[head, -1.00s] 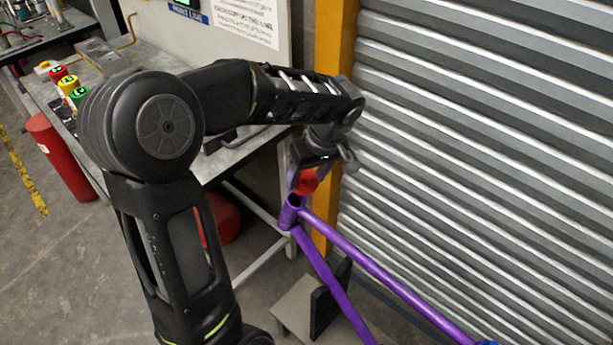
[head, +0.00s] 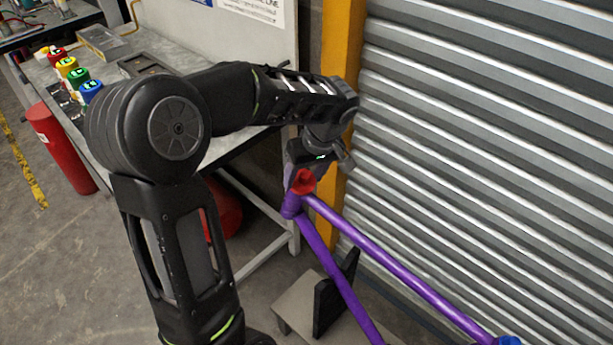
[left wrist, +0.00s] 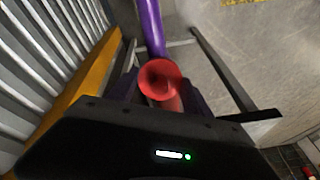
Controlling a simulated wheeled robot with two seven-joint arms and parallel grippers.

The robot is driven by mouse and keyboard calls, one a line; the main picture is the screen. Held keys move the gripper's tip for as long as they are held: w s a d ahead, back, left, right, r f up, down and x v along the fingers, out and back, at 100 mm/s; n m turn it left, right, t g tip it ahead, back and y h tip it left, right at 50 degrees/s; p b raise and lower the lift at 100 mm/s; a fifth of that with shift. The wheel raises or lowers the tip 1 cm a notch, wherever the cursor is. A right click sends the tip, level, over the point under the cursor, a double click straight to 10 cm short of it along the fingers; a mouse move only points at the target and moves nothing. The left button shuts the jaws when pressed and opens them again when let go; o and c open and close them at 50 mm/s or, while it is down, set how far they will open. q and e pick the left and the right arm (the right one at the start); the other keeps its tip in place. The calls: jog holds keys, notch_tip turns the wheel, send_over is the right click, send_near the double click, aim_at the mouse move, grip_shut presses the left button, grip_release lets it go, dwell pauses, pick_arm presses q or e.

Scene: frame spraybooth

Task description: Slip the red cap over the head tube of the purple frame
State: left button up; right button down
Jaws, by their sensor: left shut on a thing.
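The red cap (head: 304,182) is held in my left gripper (head: 303,174), right at the upper end of the purple frame (head: 385,261). In the head view the cap overlaps the top of the head tube (head: 289,207) and hides its rim. The cap looks tilted, with a flared, hollow side towards the camera. I cannot tell whether it is around the tube or only against it. In the left wrist view the cap (left wrist: 160,80) shows as a round red funnel between the fingers, with a purple tube (left wrist: 151,28) beyond it. My right gripper is out of view.
A grey workbench (head: 225,150) with several coloured caps (head: 68,67) stands at the left. A yellow post (head: 342,90) and a ribbed shutter (head: 480,130) stand close behind the frame. A red cylinder (head: 60,147) is on the floor by the bench.

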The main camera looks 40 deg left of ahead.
pick_arm(q)
jog(key=shift+a+f, duration=0.15)
jog(key=shift+f, duration=0.35)
jog(key=o, duration=1.4)
jog(key=v, duration=0.7)
jog(key=shift+r+b, duration=0.35)
jog(key=shift+s, duration=0.1)
